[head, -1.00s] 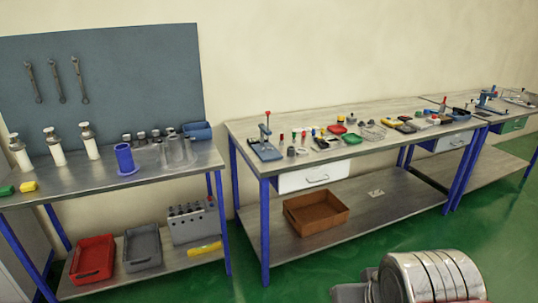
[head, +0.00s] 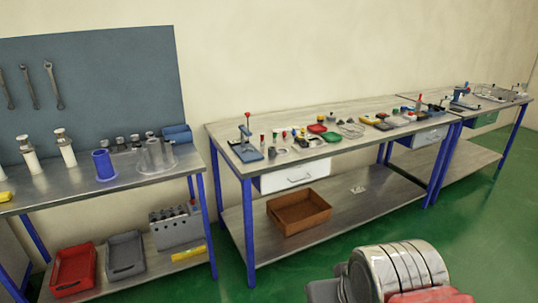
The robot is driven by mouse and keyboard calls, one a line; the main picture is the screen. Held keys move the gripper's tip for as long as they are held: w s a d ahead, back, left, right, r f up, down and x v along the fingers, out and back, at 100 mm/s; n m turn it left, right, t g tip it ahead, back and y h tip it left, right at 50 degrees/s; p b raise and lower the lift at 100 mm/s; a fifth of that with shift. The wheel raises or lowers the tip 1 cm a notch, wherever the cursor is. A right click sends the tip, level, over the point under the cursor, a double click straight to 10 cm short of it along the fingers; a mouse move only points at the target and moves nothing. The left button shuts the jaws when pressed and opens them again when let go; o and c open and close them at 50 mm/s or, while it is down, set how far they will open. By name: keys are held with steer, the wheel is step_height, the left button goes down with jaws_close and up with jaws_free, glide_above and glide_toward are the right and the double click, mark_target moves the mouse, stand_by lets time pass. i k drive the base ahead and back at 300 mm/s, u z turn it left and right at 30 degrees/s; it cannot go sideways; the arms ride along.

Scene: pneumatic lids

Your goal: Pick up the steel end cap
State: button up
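I cannot single out the steel end cap with certainty. Several small metal-topped parts (head: 127,142) stand at the back of the left bench (head: 95,186), too small to tell apart. Small mixed parts lie on the middle bench (head: 225,132), also too small to name surely. My gripper is not in view. A rounded silver and red part of my own body shows at the bottom right, well in front of the benches.
White cylinders with metal tops (head: 66,148), a blue cup (head: 103,165) and clear cylinders (head: 157,154) stand on the left bench. A red bin (head: 73,270), grey bin (head: 125,255) and brown tray (head: 299,211) sit on lower shelves. The green floor (head: 480,240) is clear at right.

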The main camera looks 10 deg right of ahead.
mark_target(271, 150)
steer(key=u, duration=0.3)
steer(key=i, duration=0.55)
steer(key=u, duration=0.75)
steer(key=i, duration=1.45)
steer(key=z, duration=0.55)
steer(key=i, duration=0.75)
steer(key=z, duration=0.5)
